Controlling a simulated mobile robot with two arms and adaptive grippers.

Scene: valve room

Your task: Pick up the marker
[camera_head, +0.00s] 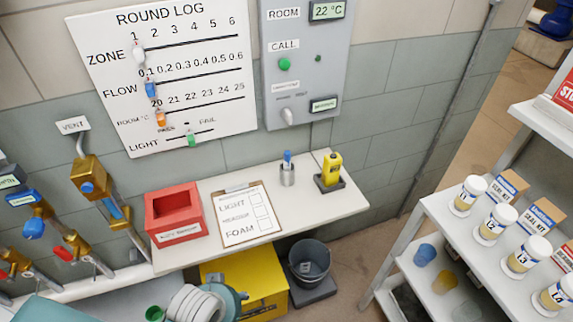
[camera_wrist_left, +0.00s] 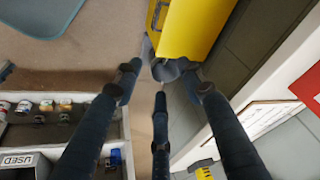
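The marker (camera_head: 287,157) has a blue top and stands upright in a small grey holder (camera_head: 287,176) on the white wall shelf, between the clipboard and a yellow device. Its lower part is hidden in the holder. My left gripper (camera_wrist_left: 158,78) shows in the left wrist view with its dark fingers spread and nothing visible between them. The marker cannot be made out in that view. The fingers of neither gripper show in the head view.
The shelf (camera_head: 330,203) also holds a red bin (camera_head: 174,212), a clipboard (camera_head: 246,216) and the yellow device (camera_head: 331,170) in a dark base. Below are a yellow box (camera_head: 245,283) and a grey bucket (camera_head: 310,262). Valves stand left; a white rack (camera_head: 433,212) with jars stands right.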

